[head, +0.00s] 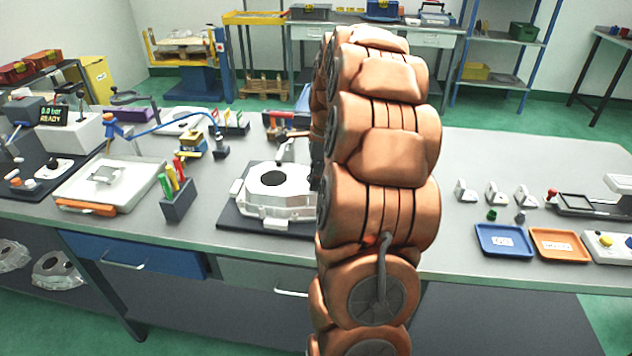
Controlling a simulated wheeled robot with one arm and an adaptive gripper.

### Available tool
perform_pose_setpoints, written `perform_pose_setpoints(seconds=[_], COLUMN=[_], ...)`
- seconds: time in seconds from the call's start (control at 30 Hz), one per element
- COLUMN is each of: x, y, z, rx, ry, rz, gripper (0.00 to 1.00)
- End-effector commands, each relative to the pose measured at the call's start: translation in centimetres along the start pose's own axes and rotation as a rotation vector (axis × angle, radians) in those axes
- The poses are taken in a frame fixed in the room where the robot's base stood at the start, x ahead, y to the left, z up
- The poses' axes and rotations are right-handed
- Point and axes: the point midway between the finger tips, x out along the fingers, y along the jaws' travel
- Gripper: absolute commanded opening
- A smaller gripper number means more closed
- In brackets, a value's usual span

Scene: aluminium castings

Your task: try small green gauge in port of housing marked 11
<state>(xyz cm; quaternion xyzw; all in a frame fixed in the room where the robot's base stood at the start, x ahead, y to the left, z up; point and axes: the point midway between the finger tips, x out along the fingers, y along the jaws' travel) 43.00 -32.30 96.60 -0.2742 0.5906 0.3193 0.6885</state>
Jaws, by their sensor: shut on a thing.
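A pale metal housing (262,208) with a dark round opening on top sits on a dark mat (235,219) left of my arm. I cannot read a number on it, and my arm covers its right edge. A dark block (178,207) left of it holds upright gauges with green (166,187), yellow and red handles. A small green piece (492,215) lies on the bench at the right; I cannot tell whether it is a gauge. My orange arm hides my gripper, so what it holds and its place relative to the housing do not show.
A blue tray (505,240) and an orange tray (560,245) lie at the right, with small castings (494,193) behind. A white tray (108,187) stands at the left. A tool rack (236,124) stands behind the housing. The bench between the housing and gauge block is fairly clear.

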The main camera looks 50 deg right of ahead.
Motion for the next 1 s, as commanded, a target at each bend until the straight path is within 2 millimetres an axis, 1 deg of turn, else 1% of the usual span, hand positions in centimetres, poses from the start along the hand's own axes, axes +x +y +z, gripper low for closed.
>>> perform_pose_setpoints(seconds=[0.17,1.0], x=[-0.3,-3.6], y=[0.0,0.0], z=[0.0,0.5], rx=[0.000,0.000], ry=[0.000,0.000], rz=[0.000,0.000], gripper=[0.00,0.00])
